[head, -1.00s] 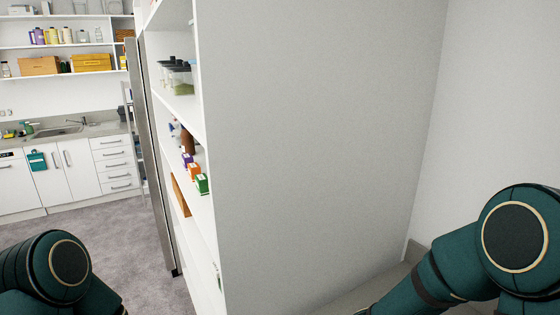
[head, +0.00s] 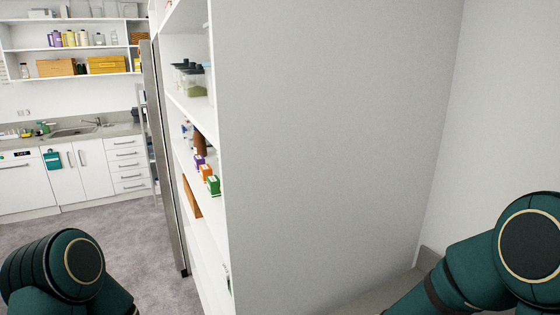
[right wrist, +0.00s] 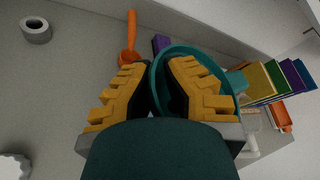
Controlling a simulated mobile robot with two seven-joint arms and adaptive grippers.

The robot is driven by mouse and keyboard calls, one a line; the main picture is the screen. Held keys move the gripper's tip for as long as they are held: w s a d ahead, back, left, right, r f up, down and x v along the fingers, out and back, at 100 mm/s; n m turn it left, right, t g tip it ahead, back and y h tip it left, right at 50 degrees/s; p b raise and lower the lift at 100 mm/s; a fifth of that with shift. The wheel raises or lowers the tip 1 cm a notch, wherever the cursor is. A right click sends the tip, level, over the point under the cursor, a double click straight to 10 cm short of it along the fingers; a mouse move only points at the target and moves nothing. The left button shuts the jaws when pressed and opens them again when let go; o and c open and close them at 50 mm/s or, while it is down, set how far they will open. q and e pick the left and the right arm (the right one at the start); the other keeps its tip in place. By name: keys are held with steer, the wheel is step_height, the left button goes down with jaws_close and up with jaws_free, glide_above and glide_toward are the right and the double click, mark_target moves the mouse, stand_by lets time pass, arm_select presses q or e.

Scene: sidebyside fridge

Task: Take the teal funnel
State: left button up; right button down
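The teal funnel (right wrist: 217,62) shows in the right wrist view as a wide ring, with a teal part jutting out on its right. My right gripper (right wrist: 159,66) has yellow ribbed fingers close together with the near-left wall of the funnel between them. One finger is inside the ring and the other outside, so it looks shut on the funnel wall. The fingers hide part of the funnel. The head view shows both my arms at the lower corners, but neither gripper and no funnel.
In the right wrist view are an orange spoon-like tool (right wrist: 130,40), a purple block (right wrist: 160,43), a grey ring (right wrist: 36,30), a white round thing (right wrist: 14,167) and several coloured upright items (right wrist: 275,80). In the head view a tall shelf unit's side panel (head: 330,140) stands close ahead, with open floor (head: 130,235) to the left.

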steer(key=shift+r, duration=0.15)
steer(key=shift+r+p, duration=1.05)
steer(key=shift+p, duration=0.1)
steer(key=shift+r+p, duration=0.8)
steer(key=shift+r, duration=0.3)
steer(key=shift+r, duration=2)
